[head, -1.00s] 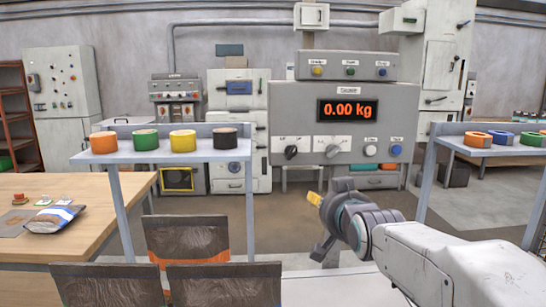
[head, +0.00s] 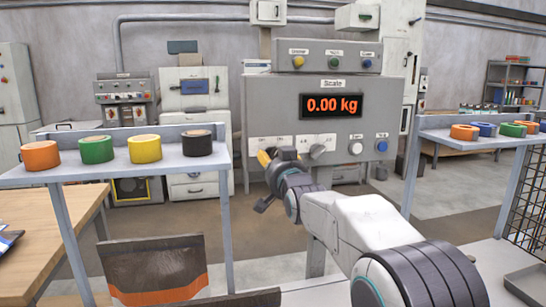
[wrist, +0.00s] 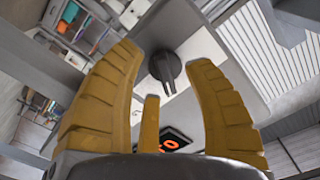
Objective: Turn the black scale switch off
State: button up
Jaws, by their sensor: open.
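The grey scale panel (head: 285,105) stands ahead, with its display (head: 331,105) lit orange at 0.00 kg. In the wrist view a dark rotary switch (wrist: 165,67) with a raised bar handle sits on a pale plate, between and beyond my yellow fingers. It appears to be the panel's left, black switch, which my gripper hides in the head view. My gripper (head: 267,158) is open and empty in front of the panel's lower left. I cannot tell whether it touches the switch. A grey switch (head: 317,151) is just to the right.
A white button (head: 355,148) and a blue button (head: 382,146) are further right on the panel. Left, a grey shelf (head: 110,172) holds several tape rolls; right, another shelf (head: 470,138) holds more. Dark bags (head: 155,268) stand low in front.

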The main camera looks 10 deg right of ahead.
jog(key=shift+w, duration=1)
jog(key=shift+s, duration=0.1)
grip_shut()
